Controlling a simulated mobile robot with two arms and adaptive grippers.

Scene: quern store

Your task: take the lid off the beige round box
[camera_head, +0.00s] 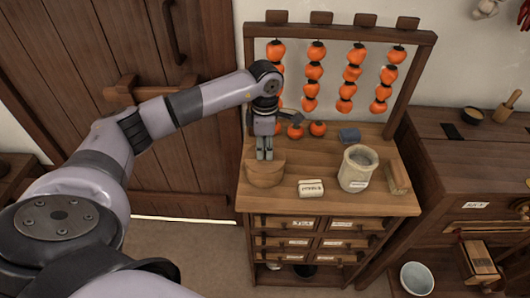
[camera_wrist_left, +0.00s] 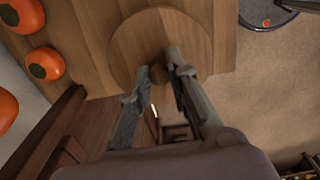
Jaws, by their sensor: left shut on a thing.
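The beige round box (camera_head: 265,180) stands at the front left of the wooden cabinet top. Its round lid (camera_wrist_left: 135,45) fills the upper middle of the left wrist view, with a small dark knob (camera_wrist_left: 160,75) at its middle. My left gripper (camera_head: 264,156) points down over the box; in the left wrist view its fingers (camera_wrist_left: 165,80) are on either side of the knob, shut on it. The lid sits over the box; I cannot tell whether there is a gap between them. The inside of the box is hidden. My right gripper is in neither view.
A cream jar (camera_head: 357,168) and a small labelled block (camera_head: 311,188) stand right of the box. A wooden block (camera_head: 397,177) lies near the right edge. A dark grey item (camera_head: 349,135) lies behind. Strings of orange persimmons (camera_head: 313,72) hang from a rack over the cabinet.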

